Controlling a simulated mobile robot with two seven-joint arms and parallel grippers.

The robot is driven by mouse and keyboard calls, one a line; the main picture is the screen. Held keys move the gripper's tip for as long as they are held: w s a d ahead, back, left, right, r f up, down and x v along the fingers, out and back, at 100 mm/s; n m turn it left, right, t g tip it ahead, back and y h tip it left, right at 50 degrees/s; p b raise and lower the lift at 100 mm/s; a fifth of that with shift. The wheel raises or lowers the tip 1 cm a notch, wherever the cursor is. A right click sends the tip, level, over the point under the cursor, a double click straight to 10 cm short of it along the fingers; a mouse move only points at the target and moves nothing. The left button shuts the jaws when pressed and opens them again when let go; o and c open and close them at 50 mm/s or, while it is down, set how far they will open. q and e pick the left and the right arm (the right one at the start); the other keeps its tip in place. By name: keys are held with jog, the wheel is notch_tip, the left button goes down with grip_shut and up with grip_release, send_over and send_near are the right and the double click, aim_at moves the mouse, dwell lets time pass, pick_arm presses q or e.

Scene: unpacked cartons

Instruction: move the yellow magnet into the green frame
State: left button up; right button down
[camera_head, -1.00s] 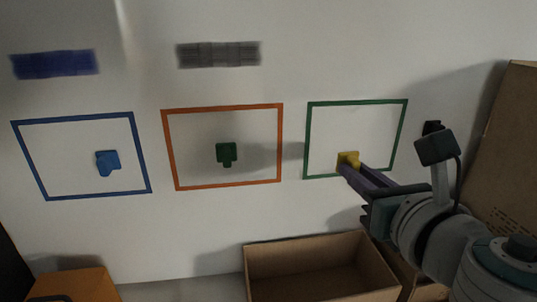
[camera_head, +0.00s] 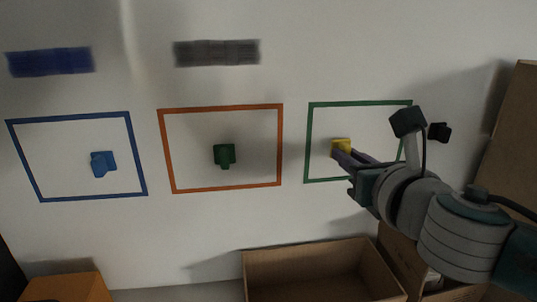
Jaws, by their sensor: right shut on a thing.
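The yellow magnet (camera_head: 341,146) is inside the outline of the green frame (camera_head: 309,146) on the white wall, left of the frame's middle. My right gripper (camera_head: 343,153) is shut on the yellow magnet, its fingers reaching in from the lower right. Whether the magnet touches the wall cannot be told. My right arm hides part of the frame's right side and lower right corner. My left gripper is not in view.
A green magnet (camera_head: 224,155) is inside the orange frame (camera_head: 220,106). A blue magnet (camera_head: 103,164) is inside the blue frame (camera_head: 142,165). A black magnet (camera_head: 438,131) is right of the green frame. An open carton (camera_head: 318,289) stands below.

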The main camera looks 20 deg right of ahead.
jog(key=shift+w, duration=0.1)
jog(key=shift+w+d, duration=0.1)
jog(key=shift+w, duration=0.3)
dwell(0.4)
jog(key=shift+c, duration=1.1)
grip_release()
jog(key=shift+s, duration=0.1)
jog(key=f+p+v, duration=0.1)
jog(key=v, duration=0.6)
jog(key=shift+s+p, duration=0.4)
jog(key=shift+s, duration=0.1)
jog(key=shift+f, duration=0.1)
